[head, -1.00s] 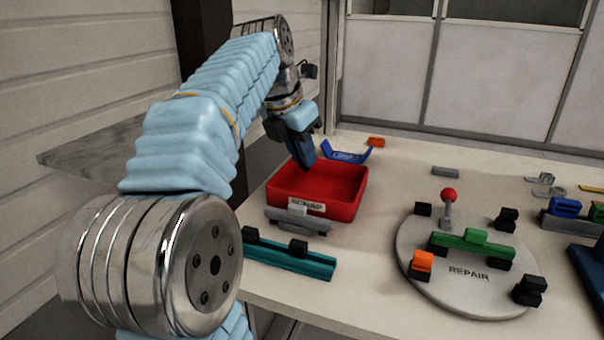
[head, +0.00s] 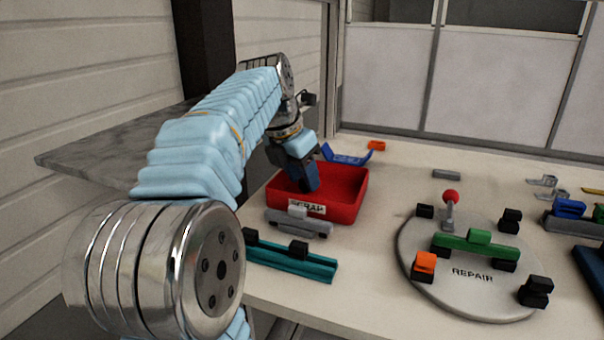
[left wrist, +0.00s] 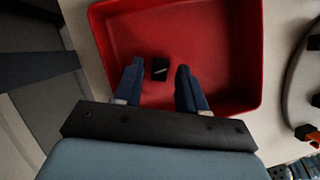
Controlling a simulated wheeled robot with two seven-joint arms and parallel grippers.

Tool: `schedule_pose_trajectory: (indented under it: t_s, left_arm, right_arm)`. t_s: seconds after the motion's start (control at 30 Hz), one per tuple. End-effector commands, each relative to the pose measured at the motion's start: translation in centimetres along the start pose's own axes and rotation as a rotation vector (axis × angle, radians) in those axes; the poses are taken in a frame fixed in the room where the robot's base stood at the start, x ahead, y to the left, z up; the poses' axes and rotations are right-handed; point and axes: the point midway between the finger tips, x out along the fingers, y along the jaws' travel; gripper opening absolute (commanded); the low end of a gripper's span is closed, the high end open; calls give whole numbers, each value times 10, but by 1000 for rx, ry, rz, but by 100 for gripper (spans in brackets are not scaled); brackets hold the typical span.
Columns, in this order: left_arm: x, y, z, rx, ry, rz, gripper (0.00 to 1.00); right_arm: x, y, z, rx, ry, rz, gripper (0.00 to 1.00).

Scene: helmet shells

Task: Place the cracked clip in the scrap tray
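The cracked clip (left wrist: 160,69) is a small black block with a pale crack mark. In the left wrist view it appears on the floor of the red scrap tray (left wrist: 247,60), near the wall closest to my gripper. My left gripper (left wrist: 160,84) is open, with a finger on each side of the clip and gaps to both. In the head view the left gripper (head: 310,186) reaches down inside the scrap tray (head: 343,212), and its fingers hide the clip. My right gripper is not in view.
A grey bar part (head: 300,224) and a teal rail with black clips (head: 290,262) lie in front of the tray. A blue bracket (head: 346,155) and an orange block (head: 376,145) are behind it. The round repair plate (head: 470,287) with several parts stands to the right.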

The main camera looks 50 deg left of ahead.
Motion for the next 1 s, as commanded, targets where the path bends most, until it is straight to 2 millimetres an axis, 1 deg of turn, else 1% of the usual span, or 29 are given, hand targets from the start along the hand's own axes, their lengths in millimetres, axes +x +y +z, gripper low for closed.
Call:
schedule_pose_trajectory:
  t_s: [0.17, 0.27, 0.37, 0.6, 0.73, 0.83, 1.0]
  left_arm:
    - [0, 0, 0, 0, 0, 0, 41]
    - [-5, 0, 2, 0, -1, 1, 41]
    - [-19, 0, 2, 0, -2, 1, 41]
    - [-76, 0, 3, 0, -3, 2, 41]
    - [-102, 0, 3, 0, -3, 2, 41]
    - [-114, 0, 2, 0, -2, 1, 41]
    - [-123, 0, 1, -1, 0, 0, 41]
  right_arm:
    - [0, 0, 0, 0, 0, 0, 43]
    - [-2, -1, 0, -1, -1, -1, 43]
    - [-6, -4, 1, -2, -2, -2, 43]
    - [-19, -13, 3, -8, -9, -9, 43]
    - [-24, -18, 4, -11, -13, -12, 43]
    - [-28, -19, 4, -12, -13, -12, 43]
    - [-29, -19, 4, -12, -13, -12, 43]
